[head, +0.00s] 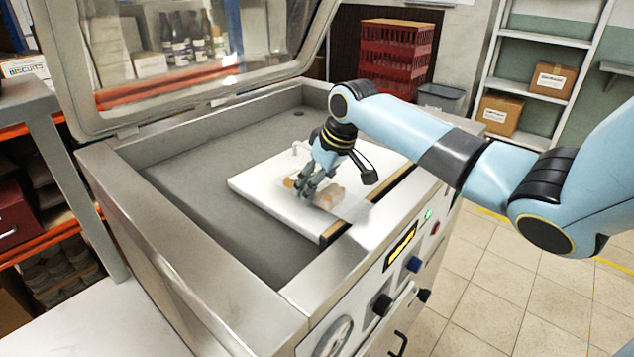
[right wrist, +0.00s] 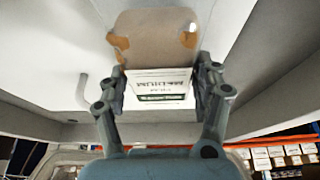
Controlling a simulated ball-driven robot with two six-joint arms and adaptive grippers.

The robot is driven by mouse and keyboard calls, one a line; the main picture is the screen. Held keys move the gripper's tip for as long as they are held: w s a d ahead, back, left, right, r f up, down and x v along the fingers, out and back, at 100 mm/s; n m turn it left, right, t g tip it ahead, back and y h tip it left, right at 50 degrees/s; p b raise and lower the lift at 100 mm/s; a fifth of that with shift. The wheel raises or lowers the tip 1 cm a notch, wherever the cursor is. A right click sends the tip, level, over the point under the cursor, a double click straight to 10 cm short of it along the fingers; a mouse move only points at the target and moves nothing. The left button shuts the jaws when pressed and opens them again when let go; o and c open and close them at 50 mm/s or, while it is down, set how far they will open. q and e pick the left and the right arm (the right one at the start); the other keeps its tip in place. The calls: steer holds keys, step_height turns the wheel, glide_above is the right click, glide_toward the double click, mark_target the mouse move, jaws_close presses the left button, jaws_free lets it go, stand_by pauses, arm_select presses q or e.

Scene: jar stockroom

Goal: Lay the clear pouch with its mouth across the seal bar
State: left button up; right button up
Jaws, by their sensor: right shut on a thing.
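The clear pouch (head: 328,196), with orange-brown contents, is low over the white plate in the open machine. In the right wrist view the pouch (right wrist: 155,40) shows a white label with upside-down print. My right gripper (head: 307,190) is shut on it; its fingers also show at both sides of the label in the right wrist view (right wrist: 162,82). The seal bar (head: 391,183) is a dark strip along the plate's front-right edge. The pouch's pale end points toward the bar; I cannot tell whether its mouth lies across it. My left gripper is not in view.
The steel chamber's rim (head: 215,255) surrounds the white plate (head: 262,186). The clear lid (head: 190,60) stands open at the back left. A small white post (head: 297,147) stands near the plate's back edge. Knobs (head: 381,304) and a lit display (head: 400,247) are on the front.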

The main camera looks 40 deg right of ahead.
mark_target(334, 191)
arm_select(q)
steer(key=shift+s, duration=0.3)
arm_select(e)
steer(key=shift+f, duration=0.15)
steer(key=o, duration=1.3)
steer(key=shift+f, duration=0.1)
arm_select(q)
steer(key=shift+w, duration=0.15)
arm_select(e)
steer(key=shift+o, duration=0.2)
steer(key=shift+r, duration=0.25)
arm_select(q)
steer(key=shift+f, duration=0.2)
arm_select(e)
steer(key=v, duration=1.1)
steer(key=shift+s+r, duration=0.25)
steer(key=shift+r, duration=0.05)
